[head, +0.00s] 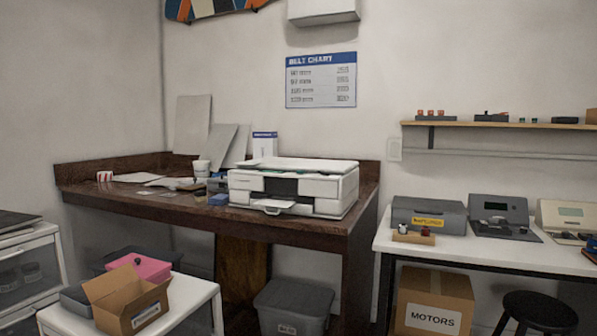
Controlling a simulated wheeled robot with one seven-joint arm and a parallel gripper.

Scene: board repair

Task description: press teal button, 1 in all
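I cannot make out a teal button anywhere in the head view; anything that small is too small or hidden at this distance. A white printer (294,187) stands on the dark wooden desk (330,227), with its front facing me. A small blue item (218,199) lies on the desk left of the printer. On the white table at the right are a grey device with a screen (500,213) and a beige device with a greenish screen (568,217). My gripper is not in view.
A white drawer unit (200,300) holding an open cardboard box (128,298) stands in the left foreground. A grey bin (293,306) is under the desk. A "MOTORS" box (434,300) and a black stool (540,312) are under or near the white table (455,250).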

